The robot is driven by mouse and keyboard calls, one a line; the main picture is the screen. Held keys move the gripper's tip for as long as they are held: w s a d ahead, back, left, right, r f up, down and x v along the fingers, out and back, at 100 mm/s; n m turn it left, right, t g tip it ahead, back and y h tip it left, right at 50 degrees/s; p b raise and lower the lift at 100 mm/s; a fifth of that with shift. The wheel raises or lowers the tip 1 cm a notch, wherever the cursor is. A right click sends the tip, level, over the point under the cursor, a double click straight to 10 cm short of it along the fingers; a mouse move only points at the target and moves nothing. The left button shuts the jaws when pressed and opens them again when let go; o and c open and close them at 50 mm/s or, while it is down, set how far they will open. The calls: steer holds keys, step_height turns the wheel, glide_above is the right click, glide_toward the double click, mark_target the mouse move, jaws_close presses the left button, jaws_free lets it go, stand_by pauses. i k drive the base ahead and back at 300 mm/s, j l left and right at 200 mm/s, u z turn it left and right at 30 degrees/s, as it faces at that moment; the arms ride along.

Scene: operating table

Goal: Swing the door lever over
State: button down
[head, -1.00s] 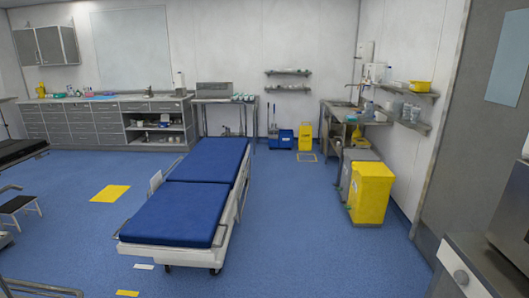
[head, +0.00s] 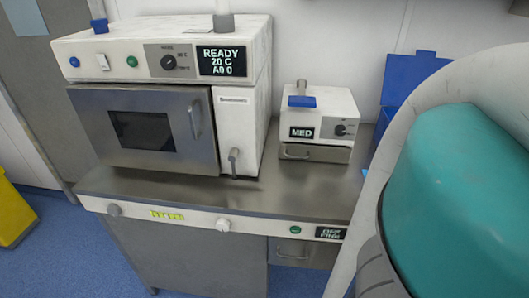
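A white and steel sterilizer-like machine (head: 170,60) stands on a steel-topped cabinet. Its steel door (head: 100,135) has a dark window and looks shut, with a curved handle (head: 194,120) near the door's right edge. The door lever (head: 233,162), a small grey metal lever, sits low on the white panel to the right of the door and hangs roughly straight down. The display reads READY, 20 C, A0 0. My gripper is not in view.
A smaller white device (head: 318,118) with a MED display stands to the right on the steel top (head: 290,195). Knobs line the cabinet's front edge. A blue bin-like object (head: 408,85) is behind. My arm covers the right side. A yellow bin (head: 12,212) stands at left.

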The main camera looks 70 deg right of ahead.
mark_target(234, 153)
steer(key=j+z, duration=0.1)
steer(key=z, duration=0.3)
steer(key=j+z, duration=0.1)
steer(key=z, duration=0.3)
steer(key=j+z, duration=0.1)
steer(key=z, duration=0.3)
steer(key=k+j+u, duration=0.1)
steer(key=j+u, duration=0.15)
steer(key=j, duration=0.45)
